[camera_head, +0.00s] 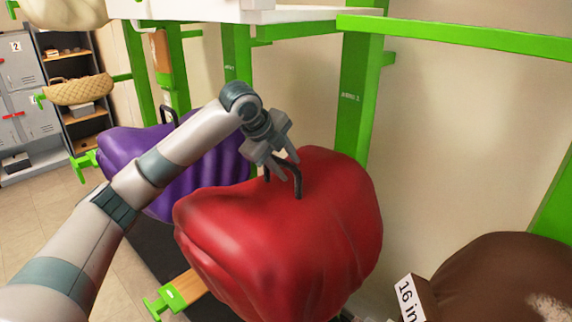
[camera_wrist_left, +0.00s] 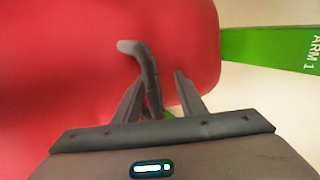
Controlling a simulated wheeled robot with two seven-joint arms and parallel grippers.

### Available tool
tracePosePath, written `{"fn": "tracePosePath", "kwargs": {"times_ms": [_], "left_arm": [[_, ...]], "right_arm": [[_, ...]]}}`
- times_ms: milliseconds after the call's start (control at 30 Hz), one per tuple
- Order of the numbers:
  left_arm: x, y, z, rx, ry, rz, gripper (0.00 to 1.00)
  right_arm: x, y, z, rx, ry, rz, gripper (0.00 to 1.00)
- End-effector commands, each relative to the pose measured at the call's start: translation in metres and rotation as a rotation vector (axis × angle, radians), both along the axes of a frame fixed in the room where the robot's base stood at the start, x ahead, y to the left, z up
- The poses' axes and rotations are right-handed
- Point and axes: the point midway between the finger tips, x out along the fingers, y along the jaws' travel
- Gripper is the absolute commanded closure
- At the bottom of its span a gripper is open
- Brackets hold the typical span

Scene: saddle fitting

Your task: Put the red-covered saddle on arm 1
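The red-covered saddle (camera_head: 300,245) sits over a wooden arm with a green end (camera_head: 170,298) in the head view. A dark handle (camera_head: 297,183) stands up from its top. My left gripper (camera_head: 283,165) is at this handle. In the left wrist view, its two fingers (camera_wrist_left: 160,90) are apart with the handle (camera_wrist_left: 150,75) between them. A gap shows between the handle and the right finger. The red cover (camera_wrist_left: 90,60) fills the left of that view. A green post (camera_wrist_left: 270,48) there reads "ARM 1". My right gripper is out of view.
A purple-covered saddle (camera_head: 215,170) is left of and behind the red one. Green posts (camera_head: 352,110) stand behind, with labels too small to read surely. A brown saddle (camera_head: 500,275) with a "16 in" tag (camera_head: 408,298) is at lower right. A green rail (camera_head: 460,38) crosses above.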

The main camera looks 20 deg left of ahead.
Motion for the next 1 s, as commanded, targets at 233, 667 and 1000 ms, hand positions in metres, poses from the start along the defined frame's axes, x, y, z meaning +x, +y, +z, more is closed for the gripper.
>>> {"fn": "tracePosePath", "kwargs": {"times_ms": [233, 667, 1000], "left_arm": [[-0.002, 0.001, -0.003, 0.002, 0.006, 0.0, 0.63], [-0.026, 0.009, 0.038, 0.001, -0.002, 0.0, 0.63], [-0.063, 0.021, 0.096, 0.002, -0.004, -0.001, 0.63]], "right_arm": [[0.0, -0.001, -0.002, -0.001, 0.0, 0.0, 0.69], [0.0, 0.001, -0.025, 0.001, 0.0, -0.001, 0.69], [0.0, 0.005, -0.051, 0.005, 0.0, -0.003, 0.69]]}}
